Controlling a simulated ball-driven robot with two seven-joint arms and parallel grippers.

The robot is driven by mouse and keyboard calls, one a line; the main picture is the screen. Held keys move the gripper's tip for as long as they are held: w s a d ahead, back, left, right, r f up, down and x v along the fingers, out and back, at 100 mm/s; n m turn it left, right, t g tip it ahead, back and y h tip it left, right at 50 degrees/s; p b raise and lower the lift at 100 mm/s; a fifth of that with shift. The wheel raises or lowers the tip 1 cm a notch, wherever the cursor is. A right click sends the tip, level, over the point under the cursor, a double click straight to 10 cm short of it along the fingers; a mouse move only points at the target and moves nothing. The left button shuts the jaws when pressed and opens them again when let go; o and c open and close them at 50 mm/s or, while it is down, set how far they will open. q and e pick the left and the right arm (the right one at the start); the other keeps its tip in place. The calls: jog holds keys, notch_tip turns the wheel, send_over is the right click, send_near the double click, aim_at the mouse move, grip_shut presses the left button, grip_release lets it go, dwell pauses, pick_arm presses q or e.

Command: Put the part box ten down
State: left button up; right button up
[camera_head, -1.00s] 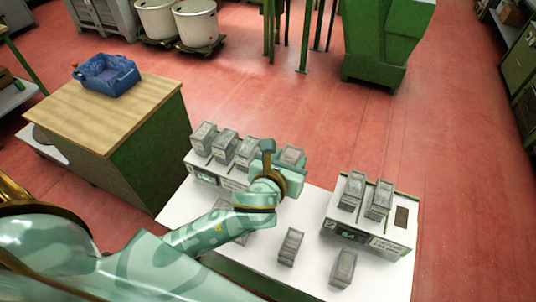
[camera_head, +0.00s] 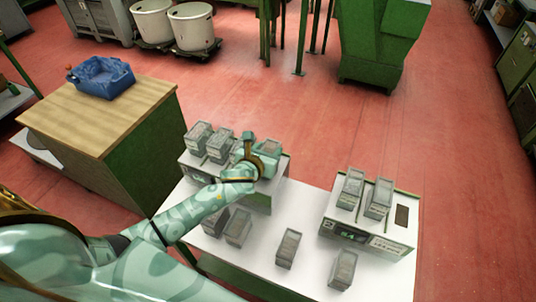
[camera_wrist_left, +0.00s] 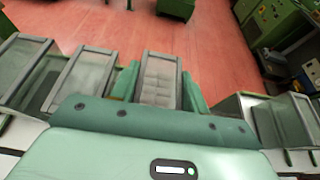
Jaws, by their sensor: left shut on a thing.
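My left gripper (camera_head: 262,156) is over the left device on the white table, seen from above and partly hiding what it holds. In the left wrist view its two fingers (camera_wrist_left: 158,88) are shut on a grey, clear-topped part box (camera_wrist_left: 160,75), one finger on each side. The held box lines up beside the other boxes on the left device (camera_head: 256,200). I cannot tell whether its bottom touches the device. Its label cannot be read. Other boxes (camera_head: 197,136) stand to its left, also seen in the left wrist view (camera_wrist_left: 82,75). My right gripper is not in view.
A second device (camera_head: 368,240) on the right carries two boxes (camera_head: 378,198). Several boxes stand loose on the white table (camera_head: 310,215), such as one in the middle (camera_head: 288,248). A wooden bench (camera_head: 90,118) with a blue bin (camera_head: 102,77) is at the left.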

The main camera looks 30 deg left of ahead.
pick_arm(q)
jog(key=shift+d+f, duration=0.1)
jog(key=shift+f, duration=0.4)
jog(key=shift+f, duration=0.1)
jog(key=o, duration=0.8)
jog(key=shift+o, duration=1.1)
jog(key=shift+s+r, duration=0.2)
jog(key=shift+s, duration=0.05)
jog(key=p+v, duration=0.2)
jog(key=v, duration=0.9)
jog(key=shift+s, duration=0.3)
